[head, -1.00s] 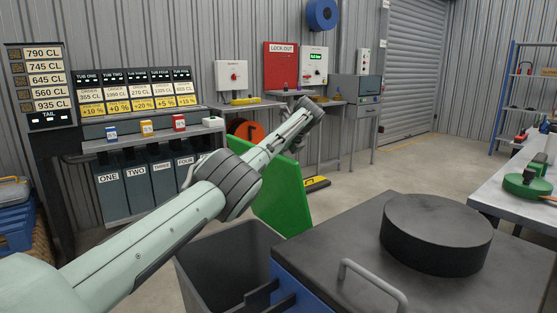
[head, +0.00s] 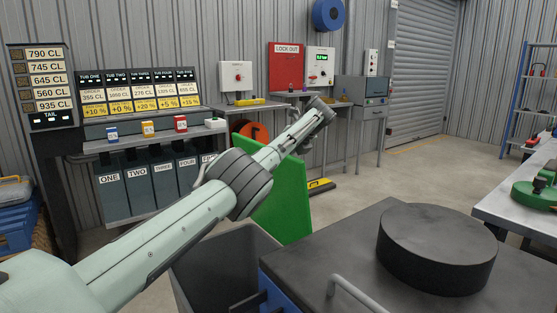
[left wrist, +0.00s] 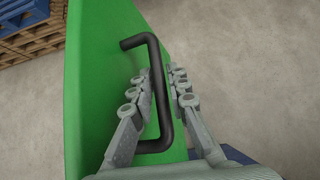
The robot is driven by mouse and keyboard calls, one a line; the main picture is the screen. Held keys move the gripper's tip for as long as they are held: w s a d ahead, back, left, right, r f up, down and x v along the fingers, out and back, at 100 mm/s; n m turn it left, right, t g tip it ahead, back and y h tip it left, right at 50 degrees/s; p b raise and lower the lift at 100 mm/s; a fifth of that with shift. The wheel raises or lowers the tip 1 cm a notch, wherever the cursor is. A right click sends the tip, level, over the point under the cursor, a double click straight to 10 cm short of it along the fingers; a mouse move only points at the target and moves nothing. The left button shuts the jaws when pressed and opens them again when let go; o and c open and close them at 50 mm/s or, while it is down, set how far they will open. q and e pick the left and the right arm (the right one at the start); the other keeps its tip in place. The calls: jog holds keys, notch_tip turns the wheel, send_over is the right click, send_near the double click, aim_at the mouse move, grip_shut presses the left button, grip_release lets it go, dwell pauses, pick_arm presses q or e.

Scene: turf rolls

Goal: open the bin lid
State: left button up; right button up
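The bin (head: 205,270) is a dark grey open-topped tub at the bottom centre-left of the head view. Its green lid (head: 285,205) stands up steeply at the far side, and the bin's mouth is uncovered. The lid also fills the left of the left wrist view (left wrist: 100,70). A black bar handle (left wrist: 158,60) sticks out from it. My left gripper (left wrist: 160,72) has its two fingers close on either side of the handle's long bar, shut on it. In the head view my left arm crosses over the bin, and the gripper is hidden behind it. My right gripper is not in view.
A rack of labelled tubs (head: 140,190) stands behind my arm on the left. A workbench (head: 515,205) with a green object on it is at the right. Grey floor (head: 420,170) is clear toward the shutter.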

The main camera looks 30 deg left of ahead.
pick_arm(q)
jog(key=shift+o, duration=1.1)
jog(key=shift+r, duration=0.15)
jog(key=v, duration=1.2)
